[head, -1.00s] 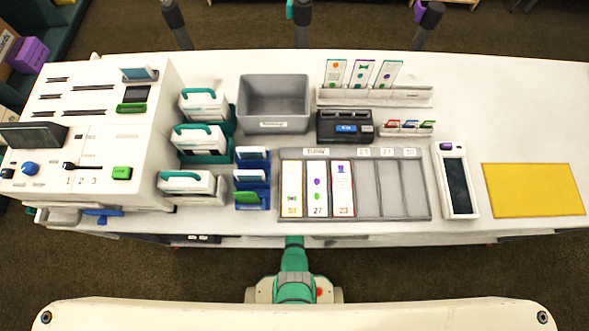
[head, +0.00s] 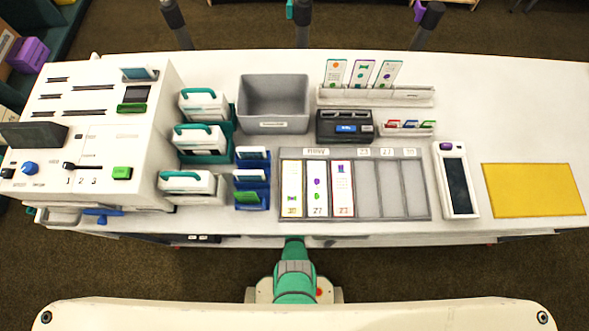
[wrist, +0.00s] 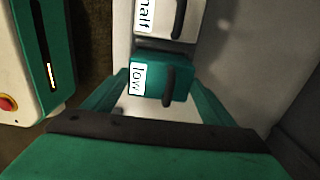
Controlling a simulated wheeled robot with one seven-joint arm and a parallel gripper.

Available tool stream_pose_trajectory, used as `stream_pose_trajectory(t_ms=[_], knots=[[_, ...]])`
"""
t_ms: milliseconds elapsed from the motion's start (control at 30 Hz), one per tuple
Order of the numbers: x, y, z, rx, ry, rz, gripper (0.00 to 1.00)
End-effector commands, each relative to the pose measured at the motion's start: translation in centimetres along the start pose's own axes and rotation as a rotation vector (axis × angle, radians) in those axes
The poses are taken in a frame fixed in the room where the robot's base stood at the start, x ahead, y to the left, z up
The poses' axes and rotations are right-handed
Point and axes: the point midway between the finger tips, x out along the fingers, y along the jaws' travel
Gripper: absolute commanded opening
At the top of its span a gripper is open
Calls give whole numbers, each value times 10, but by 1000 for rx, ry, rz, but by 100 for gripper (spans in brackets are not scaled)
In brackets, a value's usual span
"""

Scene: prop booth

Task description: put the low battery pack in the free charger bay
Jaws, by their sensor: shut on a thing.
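The low battery pack (wrist: 150,74) is a teal block with a white label reading "low" and a dark handle on its right side in the wrist view. My gripper (wrist: 160,92) has its teal fingers on both sides of it and is shut on it. A white pack labelled "half" (wrist: 157,20) sits just beyond it. In the head view my gripper is hidden below the counter edge; only part of my arm shows. I cannot make out a free charger bay for certain.
A pale wall is close on the right. The counter (head: 530,120) above holds a grey bin (head: 273,125), cards and white teal-handled items (head: 200,140).

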Motion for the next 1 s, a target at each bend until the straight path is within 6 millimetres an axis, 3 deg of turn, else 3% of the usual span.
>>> stream_pose_trajectory(t_ms=[433,467,533,1000], knots=[[3,0,0,0,0,0,15],[3,0,0,0,0,0,80],[3,0,0,0,0,0,97],[-2,0,0,0,0,-1,100]])
